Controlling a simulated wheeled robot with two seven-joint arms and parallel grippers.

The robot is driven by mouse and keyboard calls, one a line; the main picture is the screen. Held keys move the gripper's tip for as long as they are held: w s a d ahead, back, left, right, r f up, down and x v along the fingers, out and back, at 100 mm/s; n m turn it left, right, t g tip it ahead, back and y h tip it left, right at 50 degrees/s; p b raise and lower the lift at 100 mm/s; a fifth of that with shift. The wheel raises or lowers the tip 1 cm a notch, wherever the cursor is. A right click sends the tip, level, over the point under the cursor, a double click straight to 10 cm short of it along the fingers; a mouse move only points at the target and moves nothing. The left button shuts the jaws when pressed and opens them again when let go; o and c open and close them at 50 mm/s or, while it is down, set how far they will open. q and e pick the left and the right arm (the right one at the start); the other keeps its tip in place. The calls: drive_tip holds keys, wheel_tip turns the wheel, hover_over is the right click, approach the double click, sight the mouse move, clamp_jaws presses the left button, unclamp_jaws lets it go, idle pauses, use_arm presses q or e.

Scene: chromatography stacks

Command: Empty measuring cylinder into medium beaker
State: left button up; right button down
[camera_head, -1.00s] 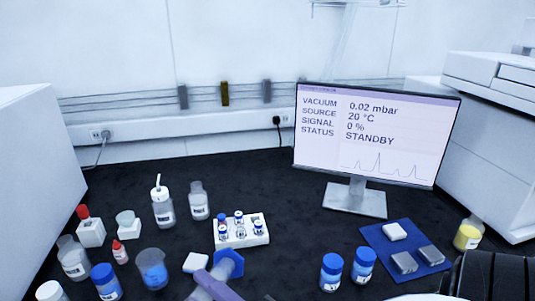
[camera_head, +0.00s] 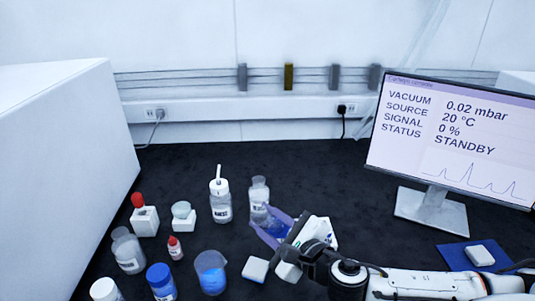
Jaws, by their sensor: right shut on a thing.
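My right gripper (camera_head: 294,252) reaches in from the right, at the lower middle of the head view. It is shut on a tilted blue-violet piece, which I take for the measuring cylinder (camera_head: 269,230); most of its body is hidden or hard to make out. The held piece is right of the beaker and apart from it in the picture. The beaker (camera_head: 211,273) stands upright at the lower middle left with blue liquid in it. I cannot tell whether liquid is in the cylinder. My left gripper is out of view.
A white vial rack (camera_head: 326,232) is partly hidden behind my right gripper. A small white block (camera_head: 255,269) lies between beaker and gripper. A wash bottle (camera_head: 220,202), a clear bottle (camera_head: 259,195) and several lidded bottles stand nearby. The monitor (camera_head: 450,140) stands at right.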

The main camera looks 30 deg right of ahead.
drive_tip(key=w+d+r+m+g+y, duration=0.1)
drive_tip(key=w+d+r+m+g, duration=0.1)
drive_tip(key=w+d+r+m, duration=0.4)
wheel_tip(320, 180, up, 4)
drive_tip(key=w+d, duration=0.1)
drive_tip(key=w, duration=0.1)
drive_tip(key=shift+w+m, duration=0.3)
drive_tip(key=shift+w, duration=0.1)
idle(0.8)
